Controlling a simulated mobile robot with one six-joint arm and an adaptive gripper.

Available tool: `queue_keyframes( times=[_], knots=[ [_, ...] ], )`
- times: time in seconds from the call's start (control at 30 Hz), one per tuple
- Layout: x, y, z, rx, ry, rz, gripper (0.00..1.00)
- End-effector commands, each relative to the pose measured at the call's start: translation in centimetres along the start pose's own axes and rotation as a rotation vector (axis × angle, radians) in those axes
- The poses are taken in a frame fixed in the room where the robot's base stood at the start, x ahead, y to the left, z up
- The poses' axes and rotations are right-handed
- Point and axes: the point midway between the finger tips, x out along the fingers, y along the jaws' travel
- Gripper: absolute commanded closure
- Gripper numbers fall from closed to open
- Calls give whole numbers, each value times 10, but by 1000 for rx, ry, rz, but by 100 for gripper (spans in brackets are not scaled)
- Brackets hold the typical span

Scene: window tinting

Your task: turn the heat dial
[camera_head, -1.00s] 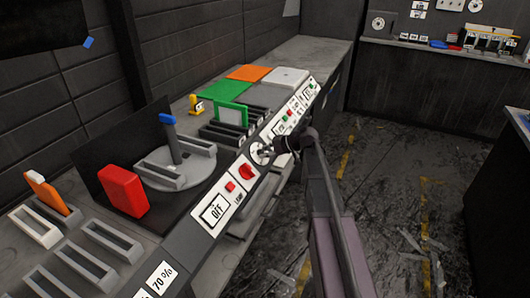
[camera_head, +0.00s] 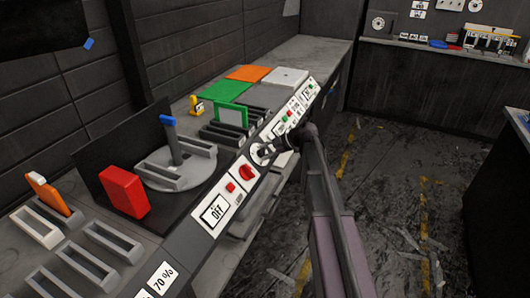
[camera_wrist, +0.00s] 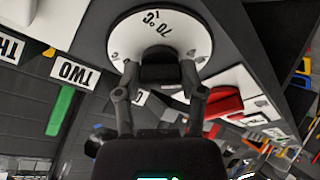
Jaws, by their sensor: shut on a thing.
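The heat dial is a round white plate marked "70 °C" with a dark knob (camera_wrist: 160,68) at its centre. In the wrist view its white plate (camera_wrist: 130,38) fills the top middle, with the label upside down. My gripper (camera_wrist: 158,80) has one finger on each side of the knob and is shut on it. In the head view the dial (camera_head: 256,158) sits on the sloped front panel, partly hidden by my gripper (camera_head: 268,151), which reaches in from the right.
Left of the dial on the panel are a red knob (camera_head: 247,172), a red button (camera_head: 231,187) and a display reading "OFF" (camera_head: 215,212). A turntable (camera_head: 160,180) with a blue-topped post stands behind. A red block (camera_head: 124,190) is near it.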

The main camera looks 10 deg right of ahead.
Motion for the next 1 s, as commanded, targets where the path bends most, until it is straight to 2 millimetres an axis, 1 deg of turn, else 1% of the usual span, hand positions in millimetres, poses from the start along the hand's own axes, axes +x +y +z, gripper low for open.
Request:
queue_keyframes(
  times=[0.03,0.23,0.27,0.3,0.37,0.4,0.77,1.0],
  knots=[
    [0,3,0,-2,2,6,96],
    [0,3,0,-1,1,7,96],
    [0,3,0,-1,1,7,46],
    [0,3,0,-1,1,7,34],
    [0,3,0,-1,0,6,16],
    [0,2,0,-1,0,5,14],
    [0,1,0,1,0,2,14],
    [0,0,0,32,-1,9,14]
  ],
)
